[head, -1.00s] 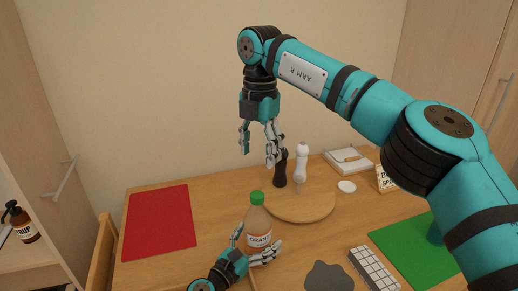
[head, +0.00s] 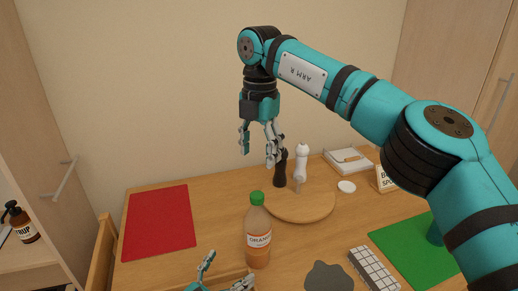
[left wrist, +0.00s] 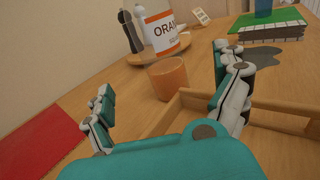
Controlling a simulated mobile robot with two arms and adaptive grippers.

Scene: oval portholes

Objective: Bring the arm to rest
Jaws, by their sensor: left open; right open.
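My left gripper (head: 226,271) is open and empty at the bottom edge of the head view, partly cut off. It is in front of and apart from the orange-labelled bottle (head: 258,238) with a green cap, which stands upright on the table. In the left wrist view, the bottle's lower part (left wrist: 167,78) shows beyond the two spread fingers. My right gripper (head: 258,153) is open and empty. It hangs fingers-down from the raised right arm, in front of the wall, above the back of the table.
A round board (head: 300,207) carries a dark mill (head: 281,172) and a white mill (head: 301,163). A red mat (head: 158,222) lies left, a green mat (head: 405,247) right. A keyboard-like block (head: 373,268) and grey patch (head: 328,277) lie front right. A wooden rail (left wrist: 178,105) runs near my left fingers.

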